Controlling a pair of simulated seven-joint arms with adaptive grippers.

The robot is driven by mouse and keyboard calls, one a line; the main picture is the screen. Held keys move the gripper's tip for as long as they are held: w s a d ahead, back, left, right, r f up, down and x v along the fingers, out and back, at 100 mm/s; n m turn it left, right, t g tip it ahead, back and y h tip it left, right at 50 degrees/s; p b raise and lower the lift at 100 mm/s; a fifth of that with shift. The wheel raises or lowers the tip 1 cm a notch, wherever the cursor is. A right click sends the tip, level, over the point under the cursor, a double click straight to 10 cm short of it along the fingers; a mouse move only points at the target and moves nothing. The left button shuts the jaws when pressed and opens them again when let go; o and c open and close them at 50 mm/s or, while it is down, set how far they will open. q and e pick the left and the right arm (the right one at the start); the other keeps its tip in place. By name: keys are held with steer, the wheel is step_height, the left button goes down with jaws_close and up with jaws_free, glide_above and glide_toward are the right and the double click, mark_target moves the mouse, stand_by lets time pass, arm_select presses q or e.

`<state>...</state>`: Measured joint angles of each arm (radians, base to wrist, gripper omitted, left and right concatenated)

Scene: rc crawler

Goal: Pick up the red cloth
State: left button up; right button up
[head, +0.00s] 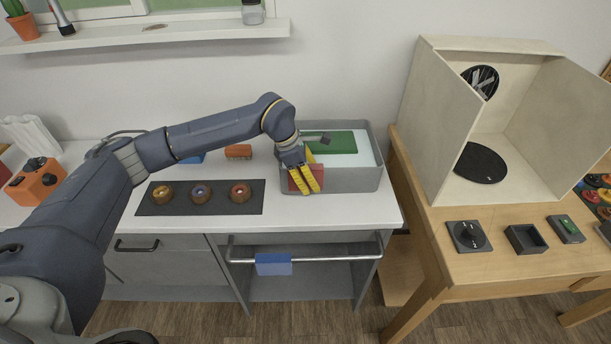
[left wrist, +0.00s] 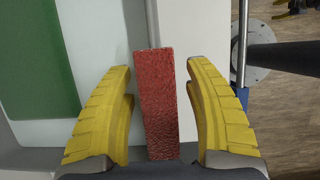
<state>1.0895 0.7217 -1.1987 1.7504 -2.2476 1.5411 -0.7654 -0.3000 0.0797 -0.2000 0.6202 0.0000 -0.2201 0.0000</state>
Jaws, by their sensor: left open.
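The red cloth (head: 293,181) hangs over the front rim of the grey sink basin (head: 350,181). In the left wrist view the cloth (left wrist: 157,105) stands as a narrow upright strip between the two yellow fingers. My left gripper (head: 314,182) is over the front rim of the basin, right at the cloth, and partly hides it in the head view. Its fingers are open, one on each side of the cloth, with a gap on both sides in the left wrist view (left wrist: 160,66). My right gripper is not in view.
A green board (head: 335,143) lies in the basin. A blue cloth (head: 273,264) hangs on the front rail (head: 325,257) below. A dark panel with three round knobs (head: 200,193) lies left of the basin. A wooden table (head: 460,270) with an open box stands right.

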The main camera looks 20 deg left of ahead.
arm_select(q)
steer(key=shift+f, duration=0.2)
steer(key=shift+c, duration=0.4)
jaws_close()
